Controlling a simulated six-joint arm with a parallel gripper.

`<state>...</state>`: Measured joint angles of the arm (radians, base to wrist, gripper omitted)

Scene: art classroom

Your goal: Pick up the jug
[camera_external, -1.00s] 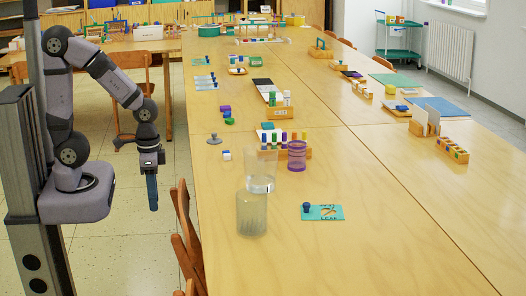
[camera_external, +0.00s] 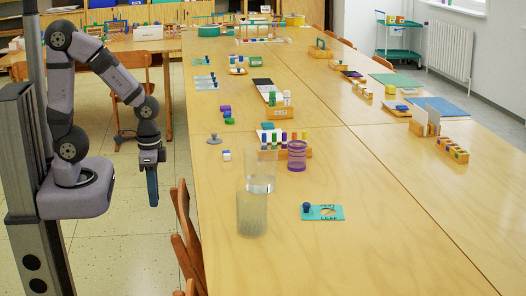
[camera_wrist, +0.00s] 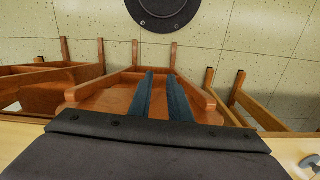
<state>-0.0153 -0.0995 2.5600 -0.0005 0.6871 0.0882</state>
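Two clear vessels stand upright on the long wooden table. The farther one (camera_external: 260,172) is clear glass with a bright band low down. The nearer one (camera_external: 251,215) is greyish and cylindrical. I cannot tell for sure which is the jug; no handle is clear on either. My gripper (camera_external: 152,188) hangs pointing down left of the table, well apart from both vessels. In the wrist view its two blue fingers (camera_wrist: 162,80) have a gap between them with nothing held. Neither vessel shows in the wrist view.
Wooden chairs (camera_external: 187,240) line the table's left edge. The table's right front is clear.

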